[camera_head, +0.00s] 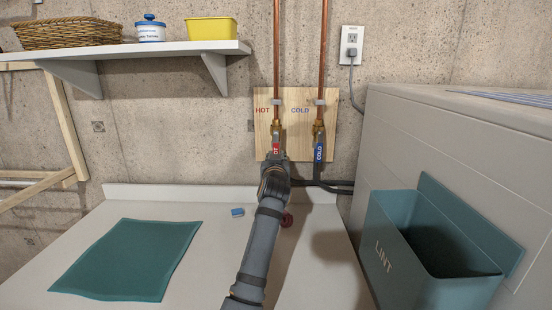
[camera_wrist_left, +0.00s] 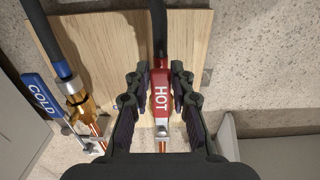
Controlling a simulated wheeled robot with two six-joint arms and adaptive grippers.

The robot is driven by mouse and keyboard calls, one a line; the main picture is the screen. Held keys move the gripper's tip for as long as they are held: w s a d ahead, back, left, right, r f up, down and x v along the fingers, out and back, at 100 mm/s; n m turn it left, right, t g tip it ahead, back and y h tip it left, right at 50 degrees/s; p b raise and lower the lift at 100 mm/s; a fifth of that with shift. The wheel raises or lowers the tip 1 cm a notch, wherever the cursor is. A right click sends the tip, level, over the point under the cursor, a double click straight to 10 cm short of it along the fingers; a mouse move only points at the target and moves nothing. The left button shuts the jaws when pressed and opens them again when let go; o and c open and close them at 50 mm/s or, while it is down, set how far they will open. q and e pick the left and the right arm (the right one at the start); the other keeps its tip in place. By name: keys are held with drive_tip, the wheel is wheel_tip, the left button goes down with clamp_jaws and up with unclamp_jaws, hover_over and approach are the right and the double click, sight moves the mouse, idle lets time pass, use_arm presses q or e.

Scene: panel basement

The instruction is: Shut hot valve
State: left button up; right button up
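The hot valve's red lever (camera_head: 276,149) hangs down, in line with its copper pipe (camera_head: 277,60), on a wooden board. In the left wrist view the red lever, marked HOT (camera_wrist_left: 161,97), sits between the two fingers of my left gripper (camera_wrist_left: 161,82). Narrow gaps seem to show on both sides of the lever, so the fingers look open around it. In the head view my left gripper (camera_head: 275,168) is at the lever's lower end and partly hides it. My right gripper is in neither view.
The cold valve's blue lever (camera_head: 319,151) hangs down close on the right. A shelf (camera_head: 150,50) is at upper left. A teal cloth (camera_head: 130,258), a small blue item (camera_head: 237,212) and a dark red item (camera_head: 287,220) lie on the white top. A LINT bin (camera_head: 385,255) stands right.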

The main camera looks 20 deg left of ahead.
use_arm(q)
drive_tip(key=shift+a+f, duration=0.1)
drive_tip(key=shift+c, duration=1.2)
drive_tip(key=shift+w, duration=0.1)
clamp_jaws()
drive_tip(key=shift+a+m+p, duration=0.25)
drive_tip(key=shift+m+p, duration=0.15)
drive_tip(key=shift+p, duration=0.3)
drive_tip(key=shift+s+a+r+m+p, duration=0.2)
drive_tip(key=shift+a+m+p, duration=0.45)
drive_tip(key=shift+m+p, duration=0.55)
drive_tip(key=shift+s+a+r+m+p, duration=0.15)
drive_tip(key=shift+a+m+p, duration=0.6)
drive_tip(key=shift+p, duration=0.75)
drive_tip(key=shift+s+a+r+m+p, duration=0.1)
drive_tip(key=shift+s+a+m+p, duration=0.3)
drive_tip(key=shift+m+p, duration=0.85)
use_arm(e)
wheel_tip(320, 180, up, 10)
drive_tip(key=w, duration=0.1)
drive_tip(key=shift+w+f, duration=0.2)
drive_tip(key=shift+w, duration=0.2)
use_arm(q)
drive_tip(key=shift+w+a, duration=0.1)
drive_tip(key=shift+w, duration=0.05)
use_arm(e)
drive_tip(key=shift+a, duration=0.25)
